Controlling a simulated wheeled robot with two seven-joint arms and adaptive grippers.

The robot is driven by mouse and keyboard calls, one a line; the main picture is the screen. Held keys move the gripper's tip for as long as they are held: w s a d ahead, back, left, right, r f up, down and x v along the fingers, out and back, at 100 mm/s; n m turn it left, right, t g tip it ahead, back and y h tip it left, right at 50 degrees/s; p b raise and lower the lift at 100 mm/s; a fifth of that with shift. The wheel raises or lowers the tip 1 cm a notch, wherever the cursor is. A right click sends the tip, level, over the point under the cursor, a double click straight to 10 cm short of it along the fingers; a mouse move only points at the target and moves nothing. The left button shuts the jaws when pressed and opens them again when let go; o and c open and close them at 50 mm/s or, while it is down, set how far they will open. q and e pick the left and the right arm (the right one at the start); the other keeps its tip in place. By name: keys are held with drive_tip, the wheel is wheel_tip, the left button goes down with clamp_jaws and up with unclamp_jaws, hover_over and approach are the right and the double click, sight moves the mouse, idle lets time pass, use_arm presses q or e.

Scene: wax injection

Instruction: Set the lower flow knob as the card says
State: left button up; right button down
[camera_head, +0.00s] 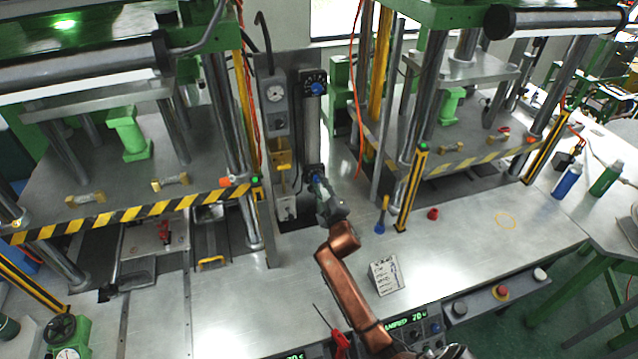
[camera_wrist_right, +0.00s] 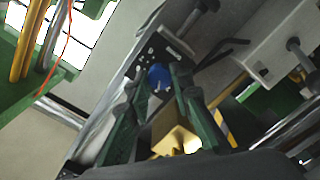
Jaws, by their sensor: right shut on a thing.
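The lower flow knob (camera_wrist_right: 160,77) is blue and sits between my right gripper's dark green fingers in the right wrist view. Its dark dial plate with white marks (camera_wrist_right: 172,47) shows behind it. In the head view my right gripper (camera_head: 321,186) is at the lower dial on the tall grey column, shut on the knob and mostly covering it. The upper blue knob (camera_head: 318,89) is above on the same column. The white card (camera_head: 384,277) stands tilted on the bench right of my arm; its writing is too small to read. My left gripper is out of view.
A press with a striped bar (camera_head: 140,212) is at left, another at right. A blue tool (camera_head: 381,222) and a red knob (camera_head: 433,214) stand on the bench. The right bench front is mostly clear.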

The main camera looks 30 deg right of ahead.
drive_tip(key=shift+f, duration=0.1)
idle(0.3)
drive_tip(key=c, duration=1.7)
unclamp_jaws()
drive_tip(key=v, duration=1.2)
drive_tip(key=shift+s, duration=0.1)
